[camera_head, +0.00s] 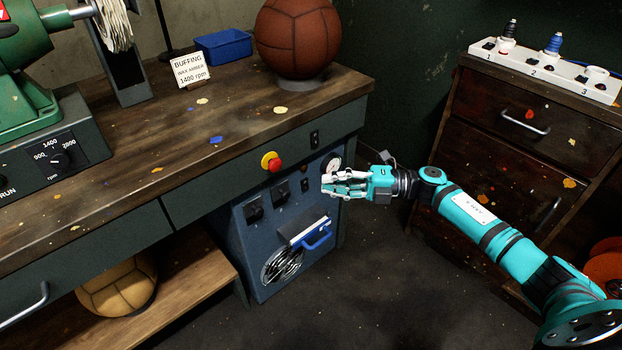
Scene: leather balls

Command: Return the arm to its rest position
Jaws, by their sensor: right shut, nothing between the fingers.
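My right arm (490,228) comes in from the lower right, teal with dark joints. My right gripper (330,186) is shut and empty. It points left and shows in front of the blue cabinet (262,240) under the bench, just below a round gauge (331,163). I cannot tell whether its fingertips touch the cabinet. My left gripper is not in view.
The workbench (235,107) holds a brown leather ball (297,38) on a stand, a blue bin (223,47), a sign (191,71) and a green machine (35,75). A tan ball (118,287) lies on the lower shelf. A drawer cabinet (530,140) with a power strip (545,72) stands right.

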